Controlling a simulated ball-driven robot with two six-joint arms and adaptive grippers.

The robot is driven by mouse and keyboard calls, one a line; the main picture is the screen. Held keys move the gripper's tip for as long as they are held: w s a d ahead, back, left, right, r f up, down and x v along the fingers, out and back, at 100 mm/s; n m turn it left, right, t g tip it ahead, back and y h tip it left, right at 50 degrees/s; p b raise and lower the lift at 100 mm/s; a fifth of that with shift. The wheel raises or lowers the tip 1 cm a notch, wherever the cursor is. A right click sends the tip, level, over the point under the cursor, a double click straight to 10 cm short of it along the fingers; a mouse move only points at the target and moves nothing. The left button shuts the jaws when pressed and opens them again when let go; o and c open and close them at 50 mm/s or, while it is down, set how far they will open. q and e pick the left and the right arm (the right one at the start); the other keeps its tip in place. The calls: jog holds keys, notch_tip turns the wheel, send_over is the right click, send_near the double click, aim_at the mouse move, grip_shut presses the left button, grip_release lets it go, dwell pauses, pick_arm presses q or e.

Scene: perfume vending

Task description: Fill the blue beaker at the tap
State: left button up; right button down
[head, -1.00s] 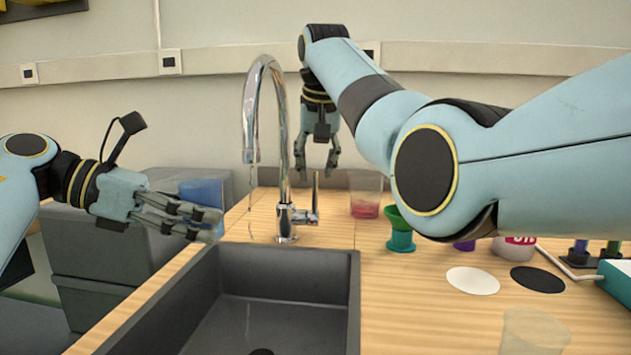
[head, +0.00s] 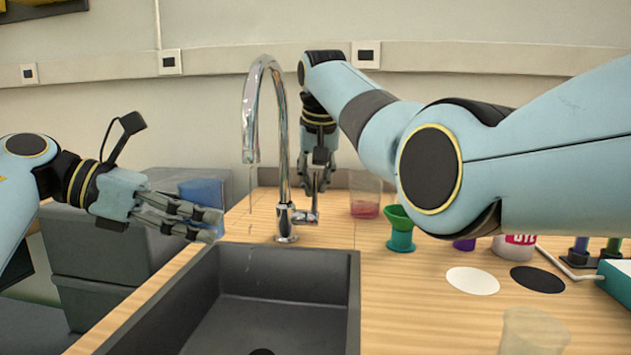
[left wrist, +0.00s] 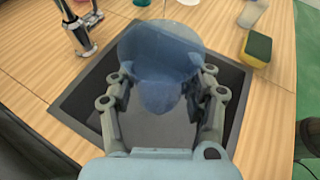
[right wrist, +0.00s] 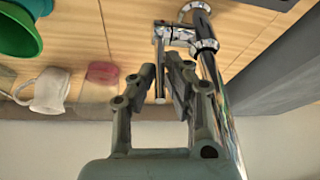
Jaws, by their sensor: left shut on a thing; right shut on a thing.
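My left gripper (head: 205,222) is shut on the blue beaker (head: 203,192), a see-through blue cup held left of the tap's spout. In the left wrist view the beaker (left wrist: 160,55) sits between my fingers, with the dark sink behind it. The chrome tap (head: 282,150) arches over the sink (head: 290,265). A thin trickle falls from its spout, to the right of the beaker, with drops over the sink. My right gripper (head: 318,185) is shut on the tap's lever (right wrist: 160,70), which stands between its fingers. I cannot tell the beaker's contents.
A glass with red liquid (head: 365,200), a green cup (head: 400,230) and a dye pot (head: 515,245) stand right of the tap. White (head: 472,280) and black discs (head: 537,279) lie on the bench. A sponge (left wrist: 257,47) lies beside the sink.

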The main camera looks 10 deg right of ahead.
dwell(0.3)
jog(key=shift+s+a+f+t+h, duration=0.1)
jog(key=shift+s+a+t+h, duration=0.1)
jog(key=shift+s+t, duration=0.3)
jog(key=shift+s+a+f+t+h, duration=0.1)
jog(key=shift+s+t+h, duration=0.15)
jog(key=shift+t, duration=0.35)
jog(key=c, duration=1.4)
grip_release()
notch_tip(320, 180, up, 10)
